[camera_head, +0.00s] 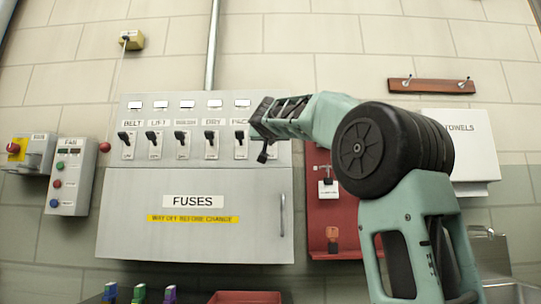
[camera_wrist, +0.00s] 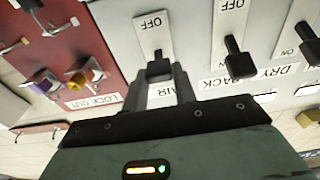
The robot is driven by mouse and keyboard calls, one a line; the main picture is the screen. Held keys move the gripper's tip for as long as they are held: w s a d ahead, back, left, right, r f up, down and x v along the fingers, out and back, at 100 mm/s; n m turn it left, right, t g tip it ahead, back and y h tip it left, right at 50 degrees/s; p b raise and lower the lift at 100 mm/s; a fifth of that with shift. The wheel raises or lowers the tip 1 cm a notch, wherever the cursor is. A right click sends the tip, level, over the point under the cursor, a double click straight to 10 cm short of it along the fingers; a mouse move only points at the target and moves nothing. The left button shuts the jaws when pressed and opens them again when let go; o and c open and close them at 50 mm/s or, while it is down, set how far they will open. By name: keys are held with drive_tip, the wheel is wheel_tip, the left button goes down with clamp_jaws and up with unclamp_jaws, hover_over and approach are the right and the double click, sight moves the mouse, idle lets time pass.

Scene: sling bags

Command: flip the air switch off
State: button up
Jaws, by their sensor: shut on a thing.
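The air switch (camera_wrist: 158,68) is a black lever on a pale plate marked OFF, in the middle of the wrist view, which shows the panel upside down. My gripper (camera_wrist: 160,76) has a finger on each side of the lever and is shut on it. The lever sticks out towards the wrist camera, and its exact tilt is hard to tell. In the head view my gripper (camera_head: 262,132) is at the right end of the switch row and covers most of the air switch and its label.
The pack switch (camera_head: 240,136) is close to the left of my gripper, with other levers further left. Below are the grey fuse cabinet (camera_head: 150,240) and its handle (camera_head: 282,214). A red lockout board (camera_head: 330,215) with padlocks hangs at the right.

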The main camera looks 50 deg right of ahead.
sight(270, 144)
drive_tip(key=shift+o, duration=0.2)
drive_tip(key=shift+w+f+t+h+b, duration=0.15)
drive_tip(key=shift+f+t+h+b, duration=1.1)
drive_tip(key=shift+b, duration=5.05)
drive_tip(key=f+h+b, duration=0.1)
drive_tip(key=b, duration=0.2)
drive_tip(key=shift+d+t, duration=0.1)
drive_tip(key=shift+t, duration=0.15)
drive_tip(key=shift+b, duration=0.85)
drive_tip(key=shift+w+d+t+h+b, duration=0.1)
drive_tip(key=shift+t+h+b, duration=0.35)
drive_tip(key=shift+b, duration=0.2)
drive_tip(key=shift+c, duration=0.2)
drive_tip(key=o, duration=1)
